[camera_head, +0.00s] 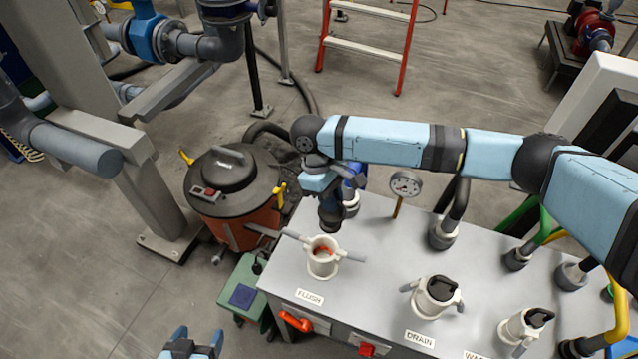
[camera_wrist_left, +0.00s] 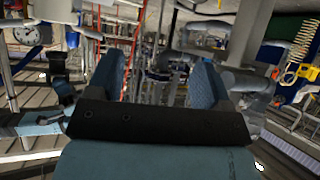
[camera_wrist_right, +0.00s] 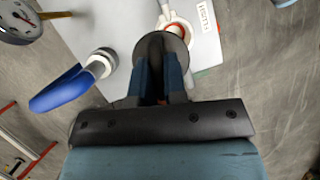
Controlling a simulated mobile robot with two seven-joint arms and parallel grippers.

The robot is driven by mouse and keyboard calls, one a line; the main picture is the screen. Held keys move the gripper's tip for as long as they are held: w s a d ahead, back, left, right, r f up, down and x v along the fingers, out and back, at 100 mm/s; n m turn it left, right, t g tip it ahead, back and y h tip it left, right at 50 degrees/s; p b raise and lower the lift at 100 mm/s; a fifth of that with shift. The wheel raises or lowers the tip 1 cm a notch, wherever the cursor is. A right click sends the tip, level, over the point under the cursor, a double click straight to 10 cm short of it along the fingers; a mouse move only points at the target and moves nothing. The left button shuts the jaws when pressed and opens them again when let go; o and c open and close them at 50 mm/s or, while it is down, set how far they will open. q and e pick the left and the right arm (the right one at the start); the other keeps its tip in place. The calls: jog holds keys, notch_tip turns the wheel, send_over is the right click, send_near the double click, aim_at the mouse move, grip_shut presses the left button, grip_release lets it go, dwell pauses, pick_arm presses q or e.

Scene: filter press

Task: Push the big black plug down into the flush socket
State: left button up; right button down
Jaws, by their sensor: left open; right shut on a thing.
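The big black plug (camera_head: 331,212) is held by my right gripper (camera_head: 326,184), which is shut on it. The plug hangs above and slightly behind the flush socket (camera_head: 322,264), apart from it in the head view. The socket is a cream ring with two side handles and orange-red inside, on the grey panel top by the FLUSH label. In the right wrist view, the fingers (camera_wrist_right: 160,80) grip the plug (camera_wrist_right: 178,46), whose round flange partly hides the socket (camera_wrist_right: 186,52). My left gripper (camera_head: 192,345) is open and empty at the lower edge; its fingers (camera_wrist_left: 155,85) show apart.
The panel top (camera_head: 378,262) also bears a gauge (camera_head: 406,184), a blue-handled fitting behind the plug, and the DRAIN socket (camera_head: 436,296) and WASH socket (camera_head: 524,328) with black plugs. A lidded drum (camera_head: 234,185) stands left of the panel. Floor at lower left is clear.

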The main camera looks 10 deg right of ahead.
aim_at(325, 229)
jog(key=shift+s+a+r+n+h+p, duration=0.2)
jog(key=shift+s+a+n+h+p, duration=0.1)
jog(key=shift+s+a+n, duration=0.25)
jog(key=shift+s+a+r+n+h+p, duration=0.2)
jog(key=shift+s+a+n+p, duration=0.1)
jog(key=shift+s+a+n, duration=0.25)
pick_arm(q)
notch_tip(325, 229, down, 6)
jog(key=b, duration=0.8)
jog(key=shift+s+d+f, duration=0.15)
jog(key=shift+s+f, duration=0.1)
jog(key=shift+s, duration=0.05)
pick_arm(e)
notch_tip(325, 229, down, 7)
jog(key=shift+a+t, duration=0.2)
jog(key=shift+t, duration=0.1)
pick_arm(q)
jog(key=shift+r, duration=0.25)
pick_arm(e)
jog(key=shift+w, duration=0.1)
pick_arm(q)
jog(key=shift+r+p, duration=0.45)
pick_arm(e)
jog(key=shift+w+d+f, duration=0.1)
pick_arm(q)
jog(key=shift+r, duration=0.25)
jog(key=shift+r+p, duration=0.35)
jog(key=shift+p, duration=0.25)
